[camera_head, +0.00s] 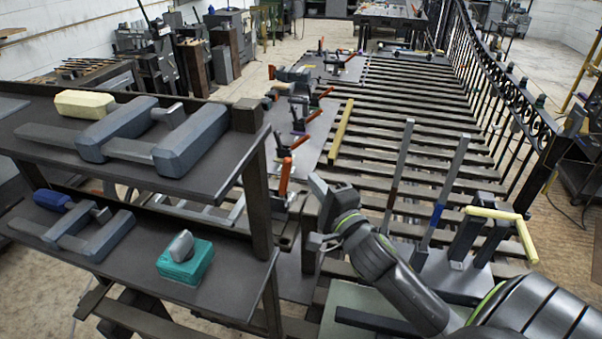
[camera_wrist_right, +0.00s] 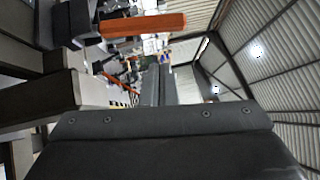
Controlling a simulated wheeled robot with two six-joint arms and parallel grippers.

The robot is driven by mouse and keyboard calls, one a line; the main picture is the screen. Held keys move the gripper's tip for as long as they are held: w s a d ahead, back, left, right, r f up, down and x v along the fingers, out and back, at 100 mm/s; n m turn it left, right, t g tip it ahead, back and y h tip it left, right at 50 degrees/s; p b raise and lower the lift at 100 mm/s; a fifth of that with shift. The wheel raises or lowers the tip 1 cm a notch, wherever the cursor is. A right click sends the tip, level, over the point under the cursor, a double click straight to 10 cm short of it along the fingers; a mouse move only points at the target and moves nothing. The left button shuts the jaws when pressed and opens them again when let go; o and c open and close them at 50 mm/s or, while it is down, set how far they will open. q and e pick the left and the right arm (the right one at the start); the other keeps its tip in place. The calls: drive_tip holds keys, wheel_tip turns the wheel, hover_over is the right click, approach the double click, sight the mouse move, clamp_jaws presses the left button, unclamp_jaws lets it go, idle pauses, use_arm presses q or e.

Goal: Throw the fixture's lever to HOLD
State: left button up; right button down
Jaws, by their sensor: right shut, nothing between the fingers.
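A toggle clamp with an upright orange lever (camera_head: 285,176) stands at the left edge of the slatted bench, beside the shelf rack. In the right wrist view an orange lever (camera_wrist_right: 143,25) lies across the upper left, on a dark clamp body. I cannot read a HOLD mark in either view. My right gripper (camera_head: 318,187) reaches in from the lower right and is a little right of the near orange lever in the head view. Its fingers (camera_wrist_right: 157,84) are shut and empty, with the orange lever to their upper left. My left gripper is not in view.
More orange-handled clamps (camera_head: 313,117) line the bench's left edge. A two-tier shelf (camera_head: 140,160) with grey tools and a teal block (camera_head: 185,262) stands left.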

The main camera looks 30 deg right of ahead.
sight(285, 177)
drive_tip(key=shift+w+a+r+p, duration=0.3)
drive_tip(key=shift+w+a+p, duration=0.35)
drive_tip(key=shift+w+a, duration=0.6)
